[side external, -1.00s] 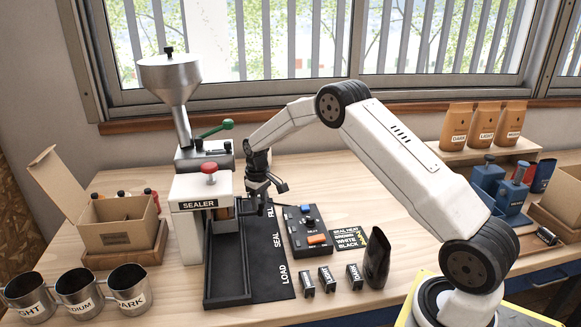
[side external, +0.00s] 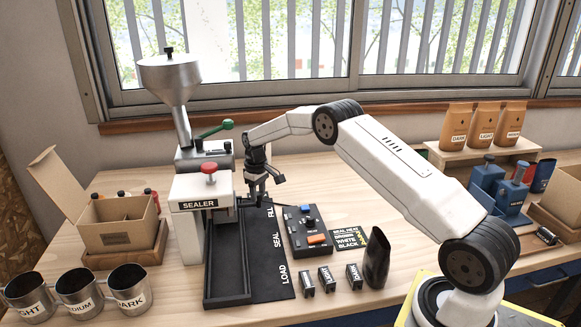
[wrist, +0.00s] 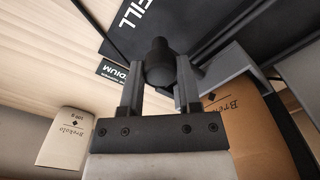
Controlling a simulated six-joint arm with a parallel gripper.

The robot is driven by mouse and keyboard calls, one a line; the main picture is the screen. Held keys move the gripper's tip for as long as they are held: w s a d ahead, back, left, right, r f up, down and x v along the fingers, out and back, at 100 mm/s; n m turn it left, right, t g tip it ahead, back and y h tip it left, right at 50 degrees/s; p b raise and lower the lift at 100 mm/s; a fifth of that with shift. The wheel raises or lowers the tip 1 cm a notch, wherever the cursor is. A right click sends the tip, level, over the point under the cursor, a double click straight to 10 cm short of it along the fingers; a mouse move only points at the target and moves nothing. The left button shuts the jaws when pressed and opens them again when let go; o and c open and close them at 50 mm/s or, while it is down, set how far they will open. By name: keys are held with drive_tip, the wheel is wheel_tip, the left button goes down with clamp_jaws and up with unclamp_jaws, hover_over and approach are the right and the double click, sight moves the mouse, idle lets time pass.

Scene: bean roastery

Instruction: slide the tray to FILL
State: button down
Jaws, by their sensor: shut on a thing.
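My gripper (side external: 262,197) is at the far end of the black track (side external: 228,296), right of the white sealer (side external: 198,206) and near the FILL mark (side external: 271,211). In the wrist view my gripper (wrist: 160,80) is shut on a dark round knob (wrist: 158,62), which seems to be the tray's handle. The FILL lettering also shows there (wrist: 135,12). A brown bag (wrist: 243,120) lies beside the right finger. The tray body is mostly hidden behind the sealer and my gripper. The near stretch of the track by LOAD is empty.
The hopper (side external: 168,78) with its green lever (side external: 215,129) stands behind the sealer. A button box (side external: 308,230) is right of the track. Several metal cups (side external: 128,290) and an open carton (side external: 118,222) are at left. A white bag (wrist: 72,135) shows in the wrist view.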

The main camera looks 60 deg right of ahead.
drive_tip(key=c, duration=0.5)
unclamp_jaws()
drive_tip(key=shift+w+d, duration=0.2)
drive_tip(key=shift+d, duration=0.1)
drive_tip(key=shift+o, duration=1.1)
drive_tip(key=shift+a, duration=0.1)
drive_tip(key=shift+s+r, duration=0.1)
drive_tip(key=shift+r, duration=3.8)
